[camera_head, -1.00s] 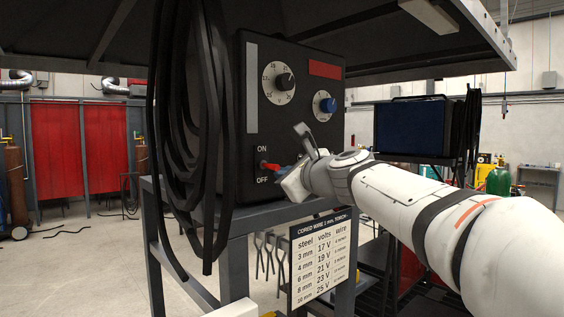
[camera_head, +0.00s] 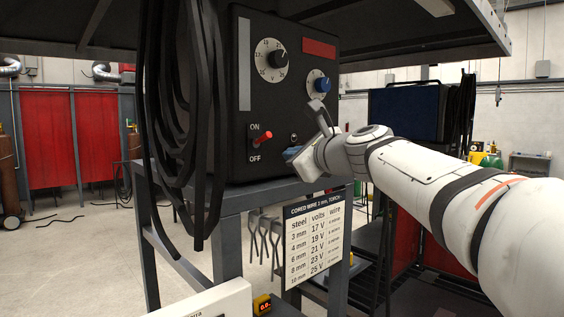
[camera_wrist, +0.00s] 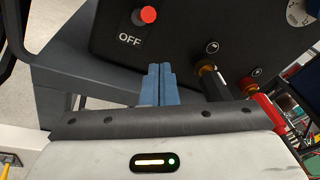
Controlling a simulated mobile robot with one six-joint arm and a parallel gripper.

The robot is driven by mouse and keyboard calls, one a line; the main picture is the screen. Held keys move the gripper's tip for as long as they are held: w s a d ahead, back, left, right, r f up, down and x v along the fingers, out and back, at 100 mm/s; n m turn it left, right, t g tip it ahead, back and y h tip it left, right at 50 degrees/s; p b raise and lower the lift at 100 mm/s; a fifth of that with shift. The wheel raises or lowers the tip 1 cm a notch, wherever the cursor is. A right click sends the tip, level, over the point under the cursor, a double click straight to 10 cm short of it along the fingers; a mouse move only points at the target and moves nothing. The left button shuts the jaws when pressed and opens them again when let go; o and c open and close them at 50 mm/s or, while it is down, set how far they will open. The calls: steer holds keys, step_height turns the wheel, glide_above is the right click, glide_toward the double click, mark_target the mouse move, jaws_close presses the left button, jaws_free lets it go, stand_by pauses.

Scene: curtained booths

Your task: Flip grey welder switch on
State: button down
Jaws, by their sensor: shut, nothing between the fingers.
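The welder (camera_head: 290,110) is a dark box with a grey stripe on its front, standing on a grey metal stand. Its red-tipped switch (camera_head: 264,137) sits between the ON and OFF labels, and its lever tilts up toward ON. In the wrist view the red tip (camera_wrist: 148,15) shows above the OFF label, at the top edge. My gripper (camera_head: 289,153) is to the right of the switch and slightly lower, apart from it. Its blue fingers (camera_wrist: 158,84) are together and empty, below and right of the switch in the wrist view.
Black cables (camera_head: 185,120) hang in loops left of the switch. Two sockets (camera_wrist: 212,75) with a red plug (camera_wrist: 258,95) lie right of my fingers. A settings chart (camera_head: 316,238) hangs below. A dark canopy (camera_head: 420,40) is overhead.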

steer(key=s+d+r, duration=0.3)
steer(key=s+r, duration=0.2)
steer(key=shift+s+d+r, duration=0.2)
steer(key=shift+s, duration=0.05)
steer(key=shift+f, duration=0.1)
steer(key=s+d+f+n+g+h, duration=0.3)
steer(key=s+d+f+n, duration=0.2)
steer(key=f, duration=0.9)
steer(key=s+d+f+n+g+h, duration=0.3)
steer(key=s+f+n, duration=0.6)
steer(key=f, duration=0.6)
steer(key=s+d+f+n+g+h, duration=0.4)
steer(key=s+d+f+n, duration=0.3)
steer(key=s+f, duration=0.3)
step_height(320, 180, down, 5)
steer(key=shift+d+r+n, duration=0.15)
steer(key=shift+d+n, duration=0.1)
steer(key=shift+n, duration=0.15)
steer(key=shift+s, duration=0.1)
